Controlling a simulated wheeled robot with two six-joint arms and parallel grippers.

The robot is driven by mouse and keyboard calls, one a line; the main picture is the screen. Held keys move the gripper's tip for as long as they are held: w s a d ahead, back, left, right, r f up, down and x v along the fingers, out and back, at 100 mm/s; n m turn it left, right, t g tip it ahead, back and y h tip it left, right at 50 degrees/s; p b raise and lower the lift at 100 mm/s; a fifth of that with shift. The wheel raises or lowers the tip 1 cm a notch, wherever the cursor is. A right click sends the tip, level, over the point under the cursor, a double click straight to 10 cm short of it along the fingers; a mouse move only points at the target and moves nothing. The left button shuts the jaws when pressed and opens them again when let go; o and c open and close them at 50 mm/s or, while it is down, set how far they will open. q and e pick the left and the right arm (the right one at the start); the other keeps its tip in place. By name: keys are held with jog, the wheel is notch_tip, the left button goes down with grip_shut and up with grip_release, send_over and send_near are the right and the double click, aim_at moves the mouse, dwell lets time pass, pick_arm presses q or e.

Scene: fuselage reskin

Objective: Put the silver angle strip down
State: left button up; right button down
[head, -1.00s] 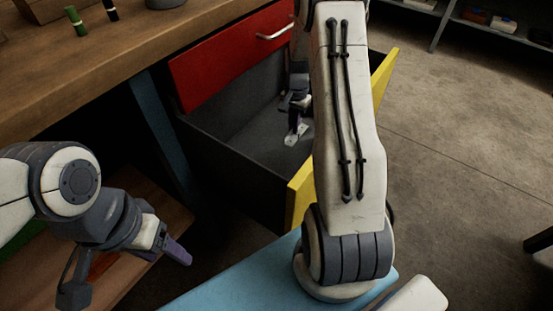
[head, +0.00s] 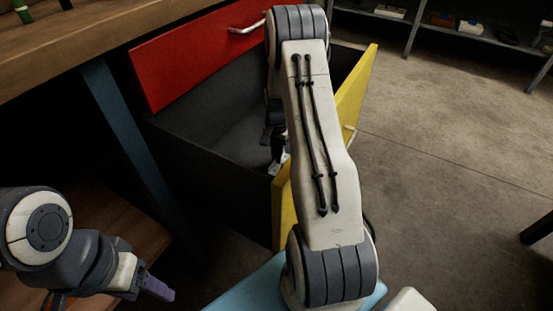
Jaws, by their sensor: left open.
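I cannot clearly make out the silver angle strip. A small pale piece (head: 284,160) shows at the lower end of my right gripper (head: 280,155), and I cannot tell whether it is the strip or part of the gripper. The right gripper hangs down over the open drawer with the yellow front (head: 350,105), near its inner side. My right arm hides much of it, so its jaws cannot be read. My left gripper (head: 153,288) is open and empty at the lower left, away from the drawer.
A red drawer front (head: 190,62) with a metal handle is above the open drawer, under the wooden bench top (head: 85,35). A blue bench leg (head: 125,140) stands left of the drawer. Grey shelves (head: 420,25) are at the back. The floor on the right is largely clear.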

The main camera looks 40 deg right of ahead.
jog(key=shift+r, duration=0.1)
jog(key=c, duration=1.4)
grip_release()
jog(key=o, duration=0.3)
jog(key=shift+o, duration=0.2)
notch_tip(320, 180, up, 12)
jog(key=p, duration=0.6)
